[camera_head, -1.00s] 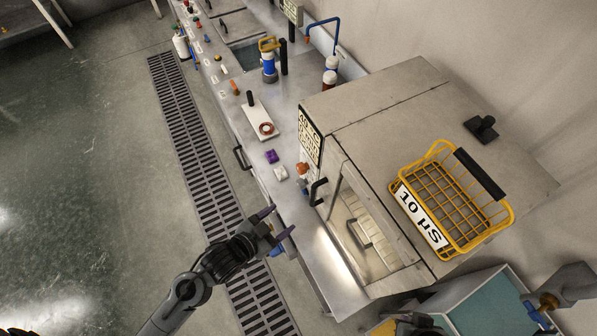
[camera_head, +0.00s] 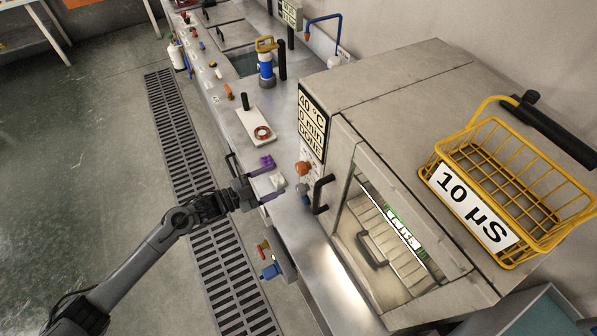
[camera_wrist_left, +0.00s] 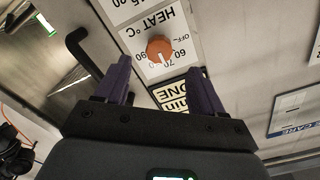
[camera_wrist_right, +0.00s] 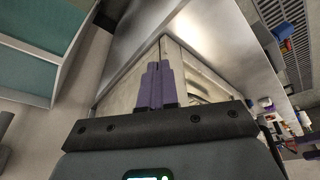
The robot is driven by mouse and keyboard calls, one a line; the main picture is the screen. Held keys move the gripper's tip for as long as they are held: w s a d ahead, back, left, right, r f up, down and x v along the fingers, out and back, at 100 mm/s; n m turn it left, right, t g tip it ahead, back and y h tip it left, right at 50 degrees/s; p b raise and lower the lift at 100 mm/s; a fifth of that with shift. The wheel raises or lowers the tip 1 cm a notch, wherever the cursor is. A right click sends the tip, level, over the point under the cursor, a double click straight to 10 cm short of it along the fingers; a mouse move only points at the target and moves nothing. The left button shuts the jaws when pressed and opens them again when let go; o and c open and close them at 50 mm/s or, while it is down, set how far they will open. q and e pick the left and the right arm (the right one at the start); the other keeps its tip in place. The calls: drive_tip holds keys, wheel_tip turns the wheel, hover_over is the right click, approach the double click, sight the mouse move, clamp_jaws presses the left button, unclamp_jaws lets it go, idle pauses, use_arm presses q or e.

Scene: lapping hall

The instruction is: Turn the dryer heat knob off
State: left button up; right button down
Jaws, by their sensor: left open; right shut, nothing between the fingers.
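The dryer (camera_head: 400,90) is a large beige box on the steel counter. Its orange heat knob (camera_head: 304,168) sits on the front panel below the sign. In the left wrist view the heat knob (camera_wrist_left: 160,50) shows upside down on a white HEAT °C dial marked OFF, 60 and 70; its pale pointer mark lies toward 70, away from OFF. My left gripper (camera_head: 278,182) is open and empty, in front of the panel, apart from the knob. The knob shows beyond the fingers (camera_wrist_left: 166,85). My right gripper (camera_wrist_right: 155,85) is shut and empty, beside a steel surface.
A black handle (camera_head: 321,194) juts out close to the knob. A display (camera_head: 312,124) reads 40 °C, 0 min, DONE. A yellow wire basket (camera_head: 510,185) labelled 10 µS is on the dryer top.

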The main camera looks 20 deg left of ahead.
sight(297, 170)
use_arm(q)
drive_tip(key=x, duration=0.9)
drive_tip(key=c, duration=1)
